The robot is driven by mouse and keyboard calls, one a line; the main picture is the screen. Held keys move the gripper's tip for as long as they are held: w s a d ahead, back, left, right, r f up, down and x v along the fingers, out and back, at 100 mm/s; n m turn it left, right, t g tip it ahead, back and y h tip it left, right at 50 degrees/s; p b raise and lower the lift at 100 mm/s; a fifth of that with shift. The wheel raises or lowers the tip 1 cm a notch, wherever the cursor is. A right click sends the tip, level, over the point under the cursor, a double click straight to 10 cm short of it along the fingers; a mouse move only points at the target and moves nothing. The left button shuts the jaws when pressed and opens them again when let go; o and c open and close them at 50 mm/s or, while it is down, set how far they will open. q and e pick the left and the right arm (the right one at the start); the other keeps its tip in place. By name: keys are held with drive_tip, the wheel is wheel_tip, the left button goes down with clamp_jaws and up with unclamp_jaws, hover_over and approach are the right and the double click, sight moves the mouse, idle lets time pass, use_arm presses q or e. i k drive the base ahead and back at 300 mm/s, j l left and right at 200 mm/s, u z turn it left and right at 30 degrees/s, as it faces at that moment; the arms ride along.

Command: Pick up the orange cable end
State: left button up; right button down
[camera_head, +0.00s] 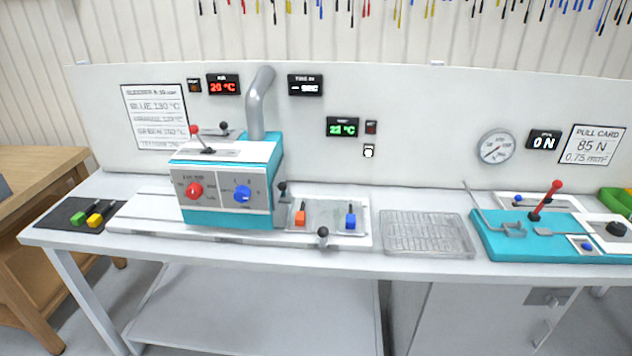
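An orange cable end (300,217) stands on a light tray plate (325,226) on the bench, just right of the teal machine. A blue cable end (351,221) stands on the same plate, to its right. A green end (78,218) and a yellow end (95,220) lie on a dark mat (60,215) at the bench's left end. Neither of my grippers shows in the view.
The teal and white machine (225,228) with red and blue knobs and a grey pipe (256,105) stands left of the plate. A wire rack (428,235) and a teal pull tester (490,245) are to the right.

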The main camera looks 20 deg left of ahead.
sight(300, 216)
drive_tip(key=i+l+u, duration=0.5)
drive_tip(key=l, duration=0.15)
drive_tip(key=i+l+u, duration=0.25)
drive_tip(key=k+l, duration=0.1)
